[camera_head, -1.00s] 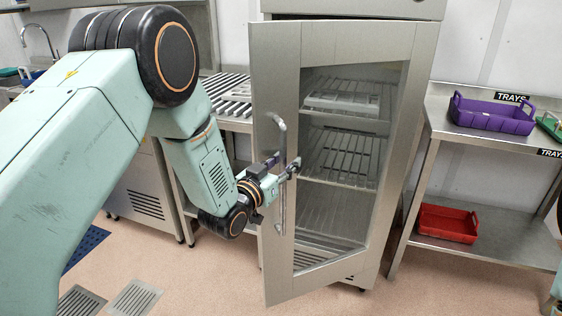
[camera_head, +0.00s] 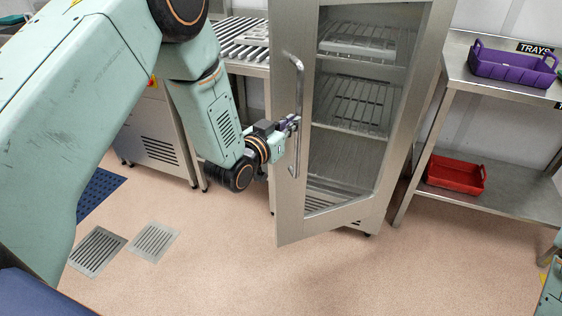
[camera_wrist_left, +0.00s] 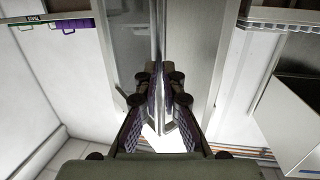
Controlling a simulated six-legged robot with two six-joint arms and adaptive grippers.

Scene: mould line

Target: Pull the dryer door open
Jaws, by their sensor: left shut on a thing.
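The dryer door (camera_head: 330,221) is a steel-framed glass door, standing partly open and swung out from the cabinet, with its free edge on the left. Its upright bar handle (camera_head: 299,78) is near that left edge. My left gripper (camera_head: 291,124) is shut on the handle, around its middle. In the left wrist view the fingers (camera_wrist_left: 161,95) close on the upright bar, with the door in front of them. My right gripper is out of view; only a bit of my right arm shows at the lower right.
Wire shelves (camera_head: 352,105) show behind the glass. A steel rack (camera_head: 510,205) stands right of the dryer with a purple tray (camera_head: 512,68) above and a red tray (camera_head: 456,175) below. A roller table (camera_head: 243,40) is at the left. The floor (camera_head: 270,285) before the door is clear.

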